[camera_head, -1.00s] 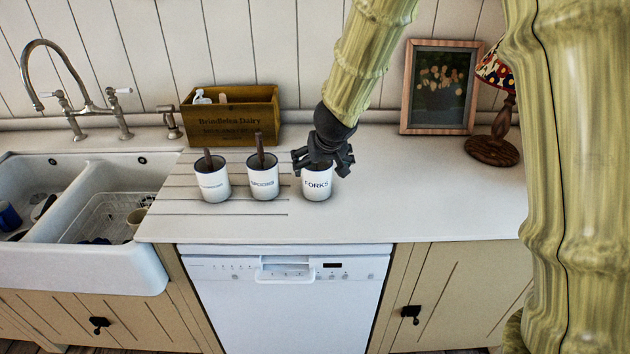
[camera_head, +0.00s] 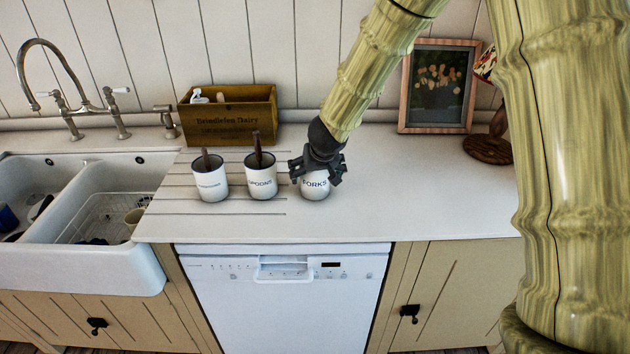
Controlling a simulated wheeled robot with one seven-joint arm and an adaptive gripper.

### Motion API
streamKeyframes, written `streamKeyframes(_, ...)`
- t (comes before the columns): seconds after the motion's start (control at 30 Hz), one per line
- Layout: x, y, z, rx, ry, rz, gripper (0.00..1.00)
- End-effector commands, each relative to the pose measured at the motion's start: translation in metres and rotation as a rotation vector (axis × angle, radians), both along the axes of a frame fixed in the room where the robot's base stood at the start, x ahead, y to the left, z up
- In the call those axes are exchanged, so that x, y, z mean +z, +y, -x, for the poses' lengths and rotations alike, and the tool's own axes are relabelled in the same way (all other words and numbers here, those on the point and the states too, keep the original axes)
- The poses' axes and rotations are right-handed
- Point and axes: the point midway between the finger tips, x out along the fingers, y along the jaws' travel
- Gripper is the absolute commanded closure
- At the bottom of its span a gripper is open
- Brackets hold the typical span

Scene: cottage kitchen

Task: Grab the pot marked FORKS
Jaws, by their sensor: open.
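The white pot marked FORKS (camera_head: 315,186) stands upright on the worktop, the rightmost of three pots in a row. My gripper (camera_head: 316,176) is right over it with its dark fingers open around the pot's upper part. The fingers and palm hide the pot's rim and whatever is inside. I cannot tell whether the fingers touch the pot's wall.
The SPOONS pot (camera_head: 261,182) stands close on the left, with a dark handle sticking up. Another labelled pot (camera_head: 211,184) is further left. A wooden crate (camera_head: 228,120) is behind, a framed picture (camera_head: 438,88) and lamp (camera_head: 488,148) back right. The worktop (camera_head: 420,205) right is clear.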

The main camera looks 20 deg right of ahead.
Motion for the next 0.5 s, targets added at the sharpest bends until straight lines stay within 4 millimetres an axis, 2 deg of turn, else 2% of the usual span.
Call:
streamKeyframes(0.13, 0.0001, 0.0002, 0.0, 0.0, 0.0, 0.0, 0.02)
streamKeyframes(0.43, 0.0001, 0.0002, 0.0, 0.0, 0.0, 0.0, 0.56)
streamKeyframes(0.47, 0.0001, 0.0002, 0.0, 0.0, 0.0, 0.0, 0.61)
streamKeyframes(0.5, 0.0009, 0.0003, -0.0004, 0.0, -0.001, 0.0, 0.61)
